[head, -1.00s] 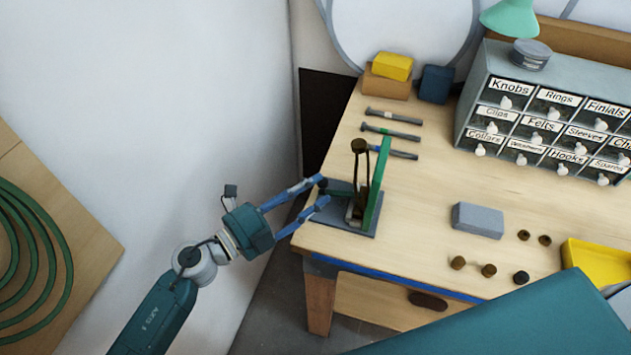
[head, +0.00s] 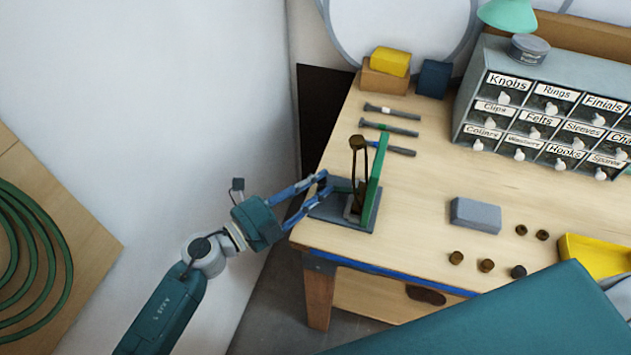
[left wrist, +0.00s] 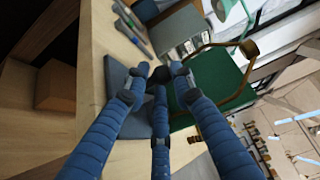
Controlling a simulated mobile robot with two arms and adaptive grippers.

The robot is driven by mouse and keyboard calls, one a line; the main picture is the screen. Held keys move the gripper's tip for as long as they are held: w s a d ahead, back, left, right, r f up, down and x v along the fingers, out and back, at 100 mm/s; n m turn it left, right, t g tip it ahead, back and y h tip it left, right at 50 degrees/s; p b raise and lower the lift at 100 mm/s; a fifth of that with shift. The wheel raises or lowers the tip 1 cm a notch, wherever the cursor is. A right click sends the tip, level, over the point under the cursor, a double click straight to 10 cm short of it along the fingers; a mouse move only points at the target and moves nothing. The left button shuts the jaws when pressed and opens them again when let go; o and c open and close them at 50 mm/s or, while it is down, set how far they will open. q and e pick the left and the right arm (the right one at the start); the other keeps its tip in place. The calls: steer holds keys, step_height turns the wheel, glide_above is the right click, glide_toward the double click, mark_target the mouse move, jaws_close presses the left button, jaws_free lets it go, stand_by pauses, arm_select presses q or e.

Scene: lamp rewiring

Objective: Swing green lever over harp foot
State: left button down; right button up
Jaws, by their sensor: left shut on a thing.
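My left gripper (head: 325,183) is shut on the dark knob of the green lever (head: 341,188). The lever lies roughly level, from my fingertips towards the foot of the brass harp (head: 359,168). The harp stands upright on a grey base plate (head: 327,212), in front of a green upright panel (head: 376,180). In the left wrist view, the dark knob (left wrist: 160,75) shows between the fingertips, and the harp (left wrist: 226,44) curves over the green panel (left wrist: 209,80). My fingers partly hide the lever and the harp foot. My right gripper is not in view.
Several dark bars (head: 391,110) lie behind the fixture on the wooden bench (head: 430,190). A labelled drawer cabinet (head: 545,115) stands at the back right. A grey block (head: 475,215) and small brown knobs (head: 487,265) are right of the fixture. Bench between is clear.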

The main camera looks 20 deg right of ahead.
arm_select(q)
steer(key=shift+w+r, duration=0.25)
steer(key=shift+r, duration=0.05)
steer(key=shift+w+m+g+h+b, duration=0.3)
steer(key=shift+m+g+b, duration=0.35)
steer(key=shift+b, duration=0.25)
steer(key=shift+w+d+m+g+b, duration=0.1)
steer(key=shift+w+m+g+b, duration=0.15)
steer(key=shift+g+b, duration=0.4)
steer(key=shift+r+h, duration=0.3)
steer(key=c, duration=1.6)
jaws_free()
steer(key=shift+s+f, duration=0.1)
steer(key=shift+f, duration=0.05)
steer(key=shift+s+f, duration=0.1)
steer(key=shift+f, duration=0.05)
steer(key=v, duration=1.2)
steer(key=shift+r, duration=0.3)
